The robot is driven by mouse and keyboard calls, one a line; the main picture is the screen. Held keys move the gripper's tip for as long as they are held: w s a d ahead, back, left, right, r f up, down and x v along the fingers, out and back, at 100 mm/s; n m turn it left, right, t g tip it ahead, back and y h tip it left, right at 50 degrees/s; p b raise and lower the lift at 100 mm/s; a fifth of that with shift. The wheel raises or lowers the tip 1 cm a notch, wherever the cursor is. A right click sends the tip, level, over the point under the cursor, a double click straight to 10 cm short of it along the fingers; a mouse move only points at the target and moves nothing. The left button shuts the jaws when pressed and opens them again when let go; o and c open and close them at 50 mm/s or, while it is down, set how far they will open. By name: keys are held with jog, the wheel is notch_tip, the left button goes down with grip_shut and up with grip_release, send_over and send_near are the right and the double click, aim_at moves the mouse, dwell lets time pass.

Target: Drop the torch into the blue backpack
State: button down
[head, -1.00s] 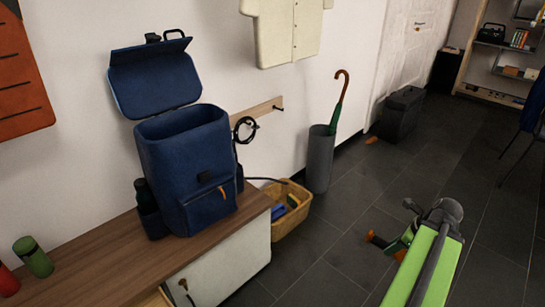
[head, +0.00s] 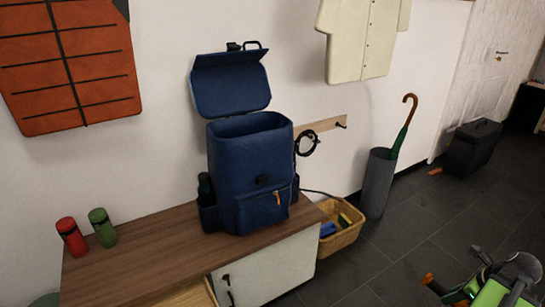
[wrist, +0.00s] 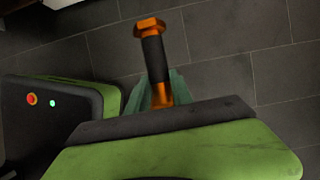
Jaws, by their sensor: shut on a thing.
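The blue backpack (head: 250,175) stands upright on a wooden bench, its lid flap raised and its top opening uncovered. My gripper (wrist: 156,100) is shut on the torch (wrist: 153,55), which is orange with a black grip and sticks out beyond the jaws in the wrist view. The jaws are partly hidden behind my arm's edge. In the head view, my gripper (head: 455,292) is at the lower right over the floor, well apart from the backpack. Only an orange end of the torch (head: 429,279) shows there.
The dark tiled floor (head: 400,250) between is clear.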

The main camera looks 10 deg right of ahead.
dwell(0.5)
jog(key=shift+r+p, duration=0.95)
jog(key=shift+s+f, duration=0.1)
jog(key=shift+f, duration=0.05)
